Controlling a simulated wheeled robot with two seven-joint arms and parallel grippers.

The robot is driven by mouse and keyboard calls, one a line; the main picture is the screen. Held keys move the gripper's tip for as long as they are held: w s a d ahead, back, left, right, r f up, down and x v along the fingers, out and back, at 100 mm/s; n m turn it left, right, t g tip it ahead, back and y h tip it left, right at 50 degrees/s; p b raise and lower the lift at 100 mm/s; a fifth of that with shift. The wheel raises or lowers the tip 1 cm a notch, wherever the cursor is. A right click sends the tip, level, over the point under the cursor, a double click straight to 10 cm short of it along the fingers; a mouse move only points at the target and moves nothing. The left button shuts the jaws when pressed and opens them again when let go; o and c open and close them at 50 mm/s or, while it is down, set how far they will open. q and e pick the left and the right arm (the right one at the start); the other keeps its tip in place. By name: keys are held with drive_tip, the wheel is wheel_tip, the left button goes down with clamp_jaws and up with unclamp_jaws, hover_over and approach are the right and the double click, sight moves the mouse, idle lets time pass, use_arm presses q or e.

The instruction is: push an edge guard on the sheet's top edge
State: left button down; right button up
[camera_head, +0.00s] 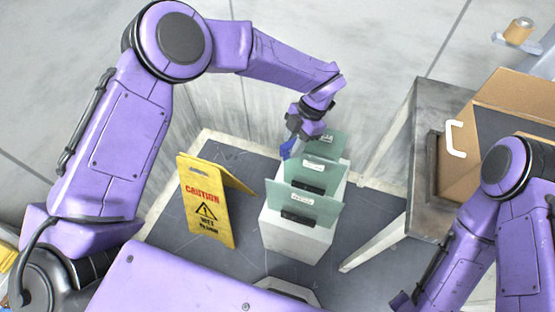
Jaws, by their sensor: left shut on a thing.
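Several pale green sheets stand upright one behind another on a white block: a front sheet (322,211), a middle sheet (328,174) and a back sheet (334,148). Each carries a small white label. My left gripper (292,139) reaches down from above at the left end of the back sheets. It is shut on a small blue piece (286,149), which looks like the edge guard. The blue piece is close to the sheets' upper left side; I cannot tell whether it touches one. My right gripper is out of the picture.
The white block (292,239) stands on a dark floor mat. A yellow caution sign (206,205) stands to its left. A grey table (421,122) with a cardboard box (462,178) is at the right. A pale wall runs behind the sheets.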

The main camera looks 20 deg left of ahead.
use_arm(q)
drive_tip(key=n, duration=0.2)
drive_tip(key=n+h, duration=0.1)
drive_tip(key=n, duration=0.1)
drive_tip(key=s+f+n+g+h, duration=0.1)
drive_tip(key=n, duration=0.1)
drive_tip(key=shift+a+f+p, duration=0.1)
drive_tip(key=shift+a+p, duration=0.3)
drive_tip(key=n, duration=0.1)
drive_tip(key=n+h, duration=0.1)
drive_tip(key=n, duration=0.1)
drive_tip(key=shift+s+a+f, duration=0.15)
drive_tip(key=shift+a+f, duration=0.05)
drive_tip(key=shift+f, duration=0.1)
drive_tip(key=n, duration=0.1)
drive_tip(key=n+h, duration=0.1)
drive_tip(key=n, duration=0.1)
drive_tip(key=f+n+h+p, duration=0.1)
drive_tip(key=n, duration=0.1)
drive_tip(key=shift+s+a+t, duration=0.3)
drive_tip(key=shift+s+t, duration=0.1)
drive_tip(key=n+t+h+b, duration=0.2)
drive_tip(key=n+t, duration=0.2)
drive_tip(key=n, duration=0.8)
hover_over(278, 183)
drive_tip(key=shift+a+f, duration=0.1)
drive_tip(key=shift+f, duration=3.35)
drive_tip(key=shift+f+b, duration=2.35)
drive_tip(key=shift+f, duration=0.6)
